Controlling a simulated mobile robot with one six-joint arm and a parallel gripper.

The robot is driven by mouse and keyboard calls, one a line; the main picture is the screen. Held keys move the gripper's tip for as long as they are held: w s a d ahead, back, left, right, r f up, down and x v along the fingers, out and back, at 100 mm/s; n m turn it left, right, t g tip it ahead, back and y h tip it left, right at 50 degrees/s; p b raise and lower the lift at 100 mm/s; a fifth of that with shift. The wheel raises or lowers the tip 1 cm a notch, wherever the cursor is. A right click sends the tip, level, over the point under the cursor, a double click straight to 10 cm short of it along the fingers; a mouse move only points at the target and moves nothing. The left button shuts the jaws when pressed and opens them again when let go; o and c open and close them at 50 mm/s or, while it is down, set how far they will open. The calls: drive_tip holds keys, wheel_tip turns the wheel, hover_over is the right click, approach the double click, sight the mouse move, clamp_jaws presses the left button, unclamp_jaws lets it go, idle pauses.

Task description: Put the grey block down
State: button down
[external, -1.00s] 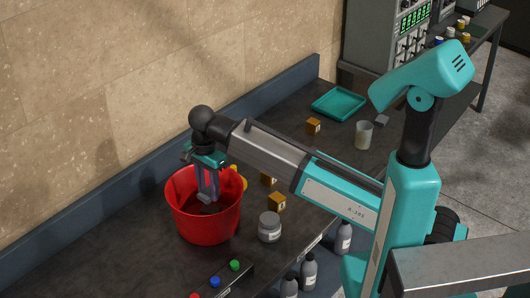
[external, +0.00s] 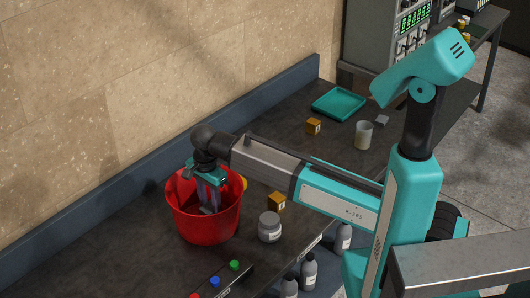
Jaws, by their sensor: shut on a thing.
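My gripper (external: 209,203) reaches down inside the red bucket (external: 187,222), with its fingers below the rim. It is shut on the grey block (external: 206,211), which shows only as a small grey patch at the fingertips. Most of the block is hidden by the fingers and the bucket's front wall. I cannot tell whether it touches the bucket's floor.
A grey jar (external: 269,228) and a mustard cube (external: 277,201) stand right of the bucket. A teal tray (external: 339,103), a beaker (external: 363,135) and another mustard cube (external: 313,126) lie farther back. Coloured buttons (external: 234,265) line the front edge.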

sight(210, 207)
drive_tip(key=shift+f, duration=0.15)
drive_tip(key=shift+f+p, duration=0.5)
drive_tip(key=shift+f, duration=1.25)
drive_tip(key=shift+f, duration=0.3)
drive_tip(key=c, duration=1.2)
unclamp_jaws()
drive_tip(key=shift+r, duration=0.1)
wheel_tip(210, 207, up, 12)
drive_tip(key=b, duration=0.2)
drive_tip(key=shift+r+b, duration=0.25)
drive_tip(key=shift+b, duration=0.1)
